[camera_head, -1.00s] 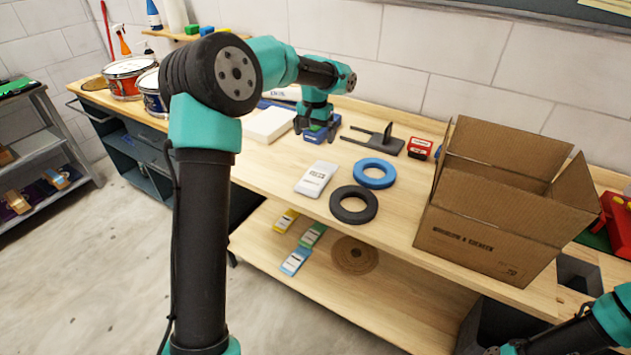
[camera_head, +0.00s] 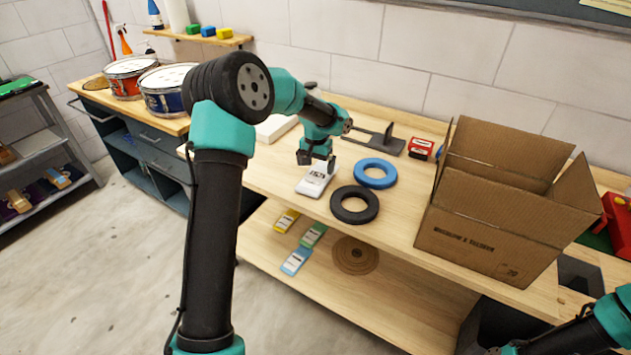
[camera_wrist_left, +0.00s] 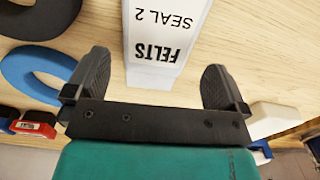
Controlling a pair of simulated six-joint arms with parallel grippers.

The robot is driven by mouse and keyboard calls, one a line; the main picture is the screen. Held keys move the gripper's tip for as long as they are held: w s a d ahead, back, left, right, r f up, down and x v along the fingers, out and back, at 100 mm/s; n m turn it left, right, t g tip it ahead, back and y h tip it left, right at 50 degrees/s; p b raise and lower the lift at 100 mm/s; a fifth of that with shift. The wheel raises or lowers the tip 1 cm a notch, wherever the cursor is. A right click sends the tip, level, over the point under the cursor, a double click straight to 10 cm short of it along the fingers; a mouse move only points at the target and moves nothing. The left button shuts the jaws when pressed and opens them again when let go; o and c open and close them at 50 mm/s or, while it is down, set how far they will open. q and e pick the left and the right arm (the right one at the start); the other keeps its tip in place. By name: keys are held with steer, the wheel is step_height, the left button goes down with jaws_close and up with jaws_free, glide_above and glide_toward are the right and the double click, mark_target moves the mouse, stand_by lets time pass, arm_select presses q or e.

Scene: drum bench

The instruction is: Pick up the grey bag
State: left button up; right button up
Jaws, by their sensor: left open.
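The grey bag (camera_head: 316,184) lies flat on the wooden bench, left of the two rings. It is pale, and in the left wrist view its label on the bag (camera_wrist_left: 165,40) reads "FELTS SEAL 2". My left gripper (camera_head: 317,161) is over the bag's far end, pointing down. In the left wrist view the left gripper (camera_wrist_left: 156,78) is open, with one finger on each side of the bag's near end and a gap to each. Whether the fingers are down at bag height I cannot tell.
A black ring (camera_head: 354,205) and a blue ring (camera_head: 375,173) lie right of the bag. An open cardboard box (camera_head: 480,248) stands farther right. A dark forked stand (camera_head: 384,141) and a small red box (camera_head: 420,148) are behind. Several coloured packets lie on the shelf below.

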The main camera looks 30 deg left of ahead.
mark_target(316, 178)
arm_select(q)
steer(key=shift+f, duration=0.1)
steer(key=shift+s+d+f, duration=0.1)
steer(key=shift+s+f, duration=0.05)
steer(key=shift+f, duration=2.35)
steer(key=shift+c, duration=0.4)
steer(key=c, duration=0.5)
steer(key=shift+r, duration=1.35)
steer(key=s+d, duration=0.2)
steer(key=s, duration=0.2)
steer(key=s+d+r, duration=0.1)
steer(key=s+d, duration=0.2)
steer(key=s, duration=0.2)
steer(key=s+d+r, duration=0.1)
steer(key=s+d, duration=0.2)
steer(key=s, duration=0.1)
steer(key=shift+s+d+r, duration=0.15)
steer(key=shift+s+d, duration=0.1)
steer(key=shift+s, duration=0.1)
